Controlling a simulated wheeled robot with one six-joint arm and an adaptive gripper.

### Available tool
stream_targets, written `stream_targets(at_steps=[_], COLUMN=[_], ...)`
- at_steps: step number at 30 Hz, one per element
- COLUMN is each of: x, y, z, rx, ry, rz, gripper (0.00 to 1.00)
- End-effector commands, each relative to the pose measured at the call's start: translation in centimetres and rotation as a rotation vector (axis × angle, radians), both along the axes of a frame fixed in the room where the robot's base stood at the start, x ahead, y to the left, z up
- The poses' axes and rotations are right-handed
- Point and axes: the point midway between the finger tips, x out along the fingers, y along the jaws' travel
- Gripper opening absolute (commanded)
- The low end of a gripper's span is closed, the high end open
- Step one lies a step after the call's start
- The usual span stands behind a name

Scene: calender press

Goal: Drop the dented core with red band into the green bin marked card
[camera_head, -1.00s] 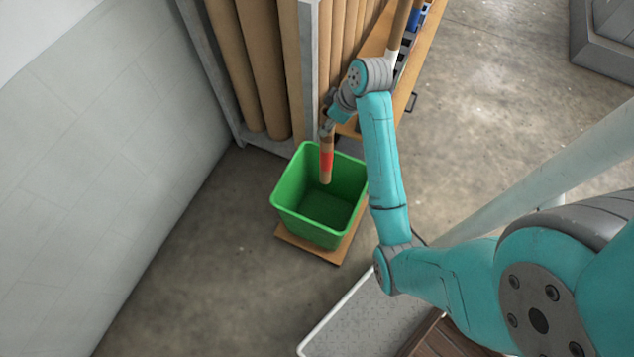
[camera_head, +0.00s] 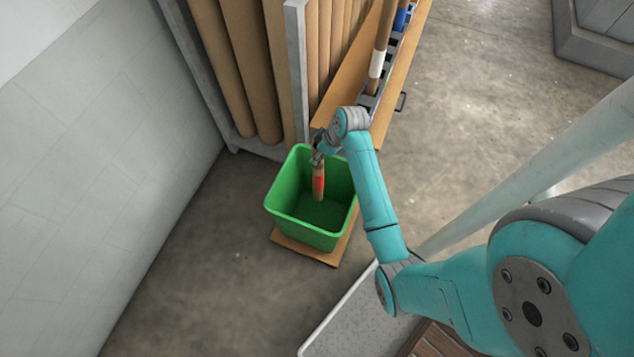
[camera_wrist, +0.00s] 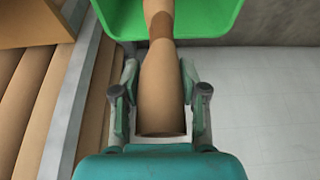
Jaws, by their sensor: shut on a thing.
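The cardboard core with a red band (camera_head: 318,184) hangs nearly upright from my gripper (camera_head: 317,157). Its lower end is over the opening of the green bin (camera_head: 281,203), and in the head view it appears within the rim. In the wrist view the core (camera_wrist: 160,90) lies between the two fingers of my gripper (camera_wrist: 160,97), and it narrows unevenly toward the bin (camera_wrist: 215,18). My gripper is shut on the core near its upper end. Any marking on the bin is not visible.
The bin stands on a wooden board (camera_head: 305,250). Behind it a grey rack (camera_head: 296,70) holds several tall brown rolls (camera_head: 245,65). A wooden shelf (camera_head: 388,110) is close to the right of my wrist. A pale wall (camera_head: 90,180) is at left, with bare floor between.

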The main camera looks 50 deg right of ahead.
Motion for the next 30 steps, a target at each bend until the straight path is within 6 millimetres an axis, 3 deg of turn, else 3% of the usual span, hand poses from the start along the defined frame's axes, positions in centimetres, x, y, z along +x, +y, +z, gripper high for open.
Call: stream_targets(at_steps=[13, 27, 28, 30], x=[0.0, 0.0, 0.0, 0.0], y=[0.0, 0.0, 0.0, 0.0], z=[-4.4, -5.3, -5.3, -5.3], rx=[0.001, 0.000, 0.000, 0.000], ry=[0.001, 0.000, 0.000, 0.000], rz=[-0.001, 0.000, 0.000, 0.000], gripper=[0.00, 0.00, 0.50, 0.68])
